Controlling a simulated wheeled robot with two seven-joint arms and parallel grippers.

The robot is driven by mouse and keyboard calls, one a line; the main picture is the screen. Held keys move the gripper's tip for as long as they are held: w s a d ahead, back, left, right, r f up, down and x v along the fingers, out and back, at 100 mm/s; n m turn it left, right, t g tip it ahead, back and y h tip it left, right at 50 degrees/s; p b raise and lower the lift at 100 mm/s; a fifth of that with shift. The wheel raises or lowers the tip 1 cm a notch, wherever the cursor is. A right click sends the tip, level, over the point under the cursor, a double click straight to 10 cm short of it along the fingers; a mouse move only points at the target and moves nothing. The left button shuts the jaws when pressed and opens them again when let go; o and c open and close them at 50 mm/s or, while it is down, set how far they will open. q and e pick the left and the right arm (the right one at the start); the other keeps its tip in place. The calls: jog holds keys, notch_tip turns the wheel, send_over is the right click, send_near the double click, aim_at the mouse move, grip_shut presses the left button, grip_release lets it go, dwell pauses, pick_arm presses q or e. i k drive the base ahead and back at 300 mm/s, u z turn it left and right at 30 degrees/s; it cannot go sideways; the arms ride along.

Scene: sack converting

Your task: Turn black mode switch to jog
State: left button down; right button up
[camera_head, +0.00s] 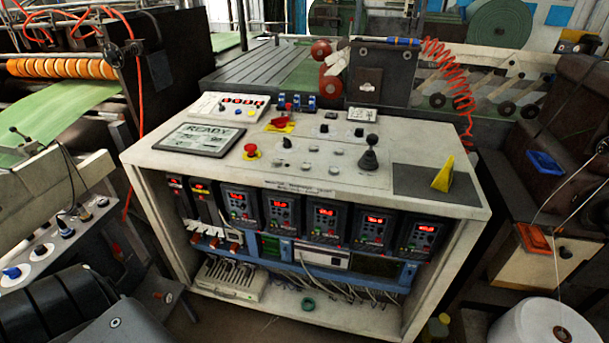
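The control console (240,172) stands in the middle of the head view with a pale sloping top. A small black rotary switch (287,143) sits on its top between the red mushroom button and the joystick. Two more small black knobs, one at the back middle (324,129) and one to its right (359,132), are on the same panel. I cannot tell from the tiny labels which one is the mode switch, or where any pointer is set. Neither of my grippers is in view.
A red mushroom button (250,151), a black joystick (369,155) and a yellow wedge (443,174) rise from the console top. A screen (199,139) reading READY lies at left. A red coiled hose (450,75) hangs behind. A white roll (543,323) stands front right.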

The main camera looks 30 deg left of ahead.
aim_at(287, 143)
jog(key=k, duration=0.5)
jog(key=u, duration=0.95)
jog(key=i, duration=0.75)
jog(key=z, duration=0.95)
